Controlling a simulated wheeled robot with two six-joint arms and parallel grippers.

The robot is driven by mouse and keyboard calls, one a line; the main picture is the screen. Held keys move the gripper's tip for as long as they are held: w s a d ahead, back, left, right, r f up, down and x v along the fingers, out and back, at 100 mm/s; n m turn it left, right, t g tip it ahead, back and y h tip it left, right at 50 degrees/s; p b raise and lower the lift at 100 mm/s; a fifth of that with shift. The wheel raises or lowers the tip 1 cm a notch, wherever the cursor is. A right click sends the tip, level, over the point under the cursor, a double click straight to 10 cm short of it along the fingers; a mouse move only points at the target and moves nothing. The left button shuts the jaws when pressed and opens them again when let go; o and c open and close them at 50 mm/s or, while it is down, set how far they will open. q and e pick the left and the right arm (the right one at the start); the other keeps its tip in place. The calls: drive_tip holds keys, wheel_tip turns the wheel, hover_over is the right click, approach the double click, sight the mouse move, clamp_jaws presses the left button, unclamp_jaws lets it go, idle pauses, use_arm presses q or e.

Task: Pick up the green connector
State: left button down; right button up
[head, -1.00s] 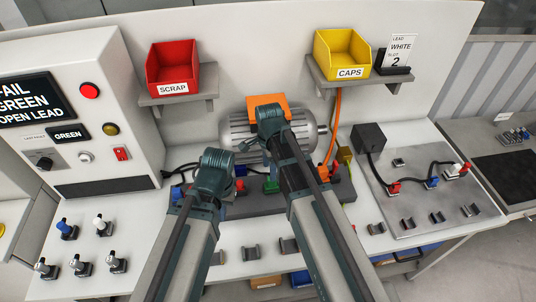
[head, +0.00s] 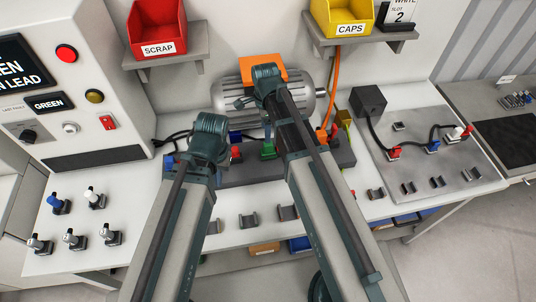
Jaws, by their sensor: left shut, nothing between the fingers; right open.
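The green connector (head: 268,151) stands upright on the dark grey block in front of the grey motor. The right arm comes in from the lower right and bends near the motor. My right gripper (head: 267,133) is small and partly covered by its own arm; it is open, close above the green connector in the picture, and I cannot tell whether they touch. My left gripper (head: 218,178) is shut and empty, mostly hidden behind its wrist, to the left of the green connector.
The motor (head: 232,98) and an orange cable (head: 337,85) are behind. Blue and red connectors flank the green one. A red SCRAP bin (head: 158,25) and yellow CAPS bin (head: 342,15) sit on shelves. A grey plate (head: 405,170) with wired connectors lies right; a test panel (head: 90,125) stands left.

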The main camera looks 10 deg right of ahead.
sight(268, 149)
drive_tip(key=shift+s+d+f+b, duration=0.1)
drive_tip(key=shift+d+f+b, duration=0.05)
drive_tip(key=shift+f+b, duration=1.8)
drive_tip(key=shift+s+d+f+b, duration=0.1)
drive_tip(key=shift+d+f+b, duration=0.05)
drive_tip(key=shift+f+b, duration=1.75)
drive_tip(key=shift+f+p, duration=0.2)
drive_tip(key=shift+p, duration=0.15)
clamp_jaws()
